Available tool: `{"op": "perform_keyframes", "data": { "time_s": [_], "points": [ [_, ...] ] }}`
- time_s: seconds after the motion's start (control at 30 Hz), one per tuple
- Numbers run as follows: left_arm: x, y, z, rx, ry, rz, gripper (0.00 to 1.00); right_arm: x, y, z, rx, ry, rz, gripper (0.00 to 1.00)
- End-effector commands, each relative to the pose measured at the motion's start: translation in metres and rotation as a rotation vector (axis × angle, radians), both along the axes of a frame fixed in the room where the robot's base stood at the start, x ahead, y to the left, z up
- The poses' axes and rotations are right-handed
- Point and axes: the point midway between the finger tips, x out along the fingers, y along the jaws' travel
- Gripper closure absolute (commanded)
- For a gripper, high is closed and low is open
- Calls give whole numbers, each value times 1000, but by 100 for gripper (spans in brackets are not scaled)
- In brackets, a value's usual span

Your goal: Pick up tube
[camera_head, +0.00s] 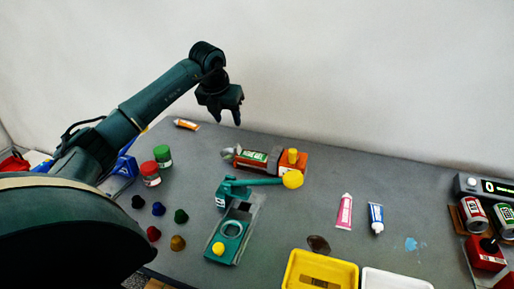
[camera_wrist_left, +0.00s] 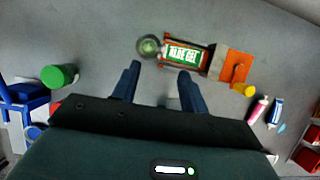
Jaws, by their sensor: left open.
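Three tubes show in the head view. An orange and white tube (camera_head: 186,124) lies at the back left, a pink one (camera_head: 345,211) and a blue and white one (camera_head: 376,218) lie right of centre. The pink tube (camera_wrist_left: 258,109) and the blue tube (camera_wrist_left: 275,113) also show at the right of the left wrist view. A red and green item labelled "ALOE GEL" (camera_wrist_left: 183,53) lies by an orange block; I cannot tell if it is a tube. My left gripper (camera_head: 229,118) is open and empty above the table's back, its fingers (camera_wrist_left: 160,72) pointing toward this item. My right gripper is out of view.
A teal press (camera_head: 234,230) with a yellow-knobbed lever stands mid-table. Green (camera_head: 162,155) and red (camera_head: 150,173) lidded jars and several coloured lumps are left. A yellow tray (camera_head: 320,262) is in front; cans (camera_head: 474,212) and a display box (camera_head: 485,187) are right.

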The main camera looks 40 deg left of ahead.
Motion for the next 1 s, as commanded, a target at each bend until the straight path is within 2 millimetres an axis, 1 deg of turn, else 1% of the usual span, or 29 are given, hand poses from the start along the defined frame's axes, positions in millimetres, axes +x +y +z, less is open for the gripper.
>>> {"op": "perform_keyframes", "data": {
  "time_s": [0.03,0.2,0.3,0.57,0.73,0.83,1.0],
  "points": [
    [2,0,-9,-2,6,0,56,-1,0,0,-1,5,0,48],
    [14,3,-40,-4,5,-1,56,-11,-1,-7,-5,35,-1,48],
    [20,5,-54,-3,3,-2,56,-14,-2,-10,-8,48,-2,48],
    [27,5,-73,-2,3,-3,56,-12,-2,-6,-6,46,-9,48],
    [33,3,-98,-4,5,-3,56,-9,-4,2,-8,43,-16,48],
    [39,5,-109,-3,3,-2,56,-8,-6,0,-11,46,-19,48],
    [41,6,-116,-1,1,-3,56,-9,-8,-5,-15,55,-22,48]
  ]
}}
